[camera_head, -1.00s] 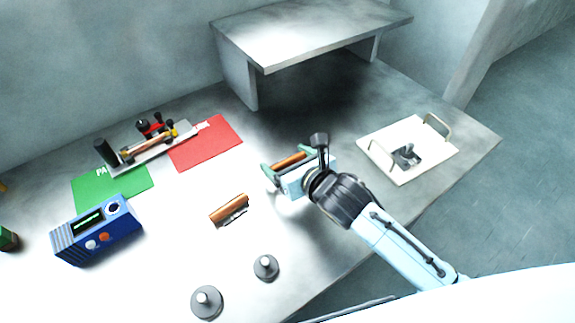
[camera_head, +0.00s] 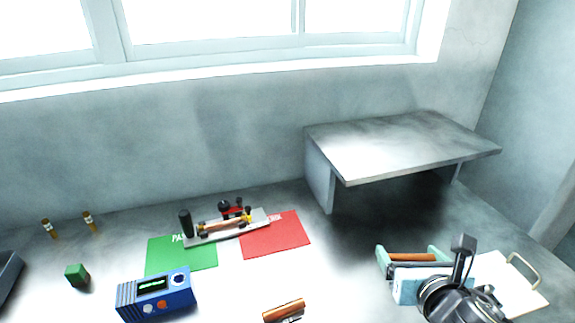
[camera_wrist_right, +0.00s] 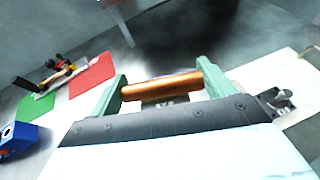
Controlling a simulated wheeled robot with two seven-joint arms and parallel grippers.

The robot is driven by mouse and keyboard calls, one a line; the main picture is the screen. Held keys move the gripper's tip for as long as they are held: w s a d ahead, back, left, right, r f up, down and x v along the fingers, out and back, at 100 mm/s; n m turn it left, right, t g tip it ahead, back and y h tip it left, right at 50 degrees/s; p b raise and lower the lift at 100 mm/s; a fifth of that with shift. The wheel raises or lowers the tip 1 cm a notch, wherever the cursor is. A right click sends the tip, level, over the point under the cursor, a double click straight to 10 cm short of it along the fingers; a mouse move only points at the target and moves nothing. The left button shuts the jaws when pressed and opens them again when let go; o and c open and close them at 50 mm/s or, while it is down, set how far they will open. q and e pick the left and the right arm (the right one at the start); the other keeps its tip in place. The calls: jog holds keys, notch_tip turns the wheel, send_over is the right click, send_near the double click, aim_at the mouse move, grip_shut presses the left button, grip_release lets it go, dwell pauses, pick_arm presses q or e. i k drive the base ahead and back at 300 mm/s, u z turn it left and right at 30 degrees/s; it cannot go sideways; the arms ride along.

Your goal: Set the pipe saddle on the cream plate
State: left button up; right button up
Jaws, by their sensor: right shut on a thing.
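A copper-coloured bar with a grey part under it, apparently the pipe saddle (camera_head: 412,257), is between the green fingers of my right gripper (camera_head: 413,254). The gripper is shut on it. In the right wrist view the bar (camera_wrist_right: 162,86) spans the two fingers (camera_wrist_right: 160,88). The cream plate (camera_head: 489,268) lies just right of the gripper, partly hidden by my arm. It also shows in the right wrist view (camera_wrist_right: 262,72), with a grey fitting (camera_wrist_right: 281,99) on it. The held piece is left of the plate, not over it. My left gripper is out of view.
A similar copper piece (camera_head: 284,310) lies on the table at the front. A raised shelf (camera_head: 400,145) stands behind the gripper. A red mat (camera_head: 275,238), a green mat (camera_head: 180,259), a blue device (camera_head: 155,296) and a green block (camera_head: 77,275) are to the left.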

aim_at(501, 282)
jog(key=k, duration=1)
jog(key=u, duration=0.95)
jog(key=i, duration=0.8)
jog(key=z, duration=0.85)
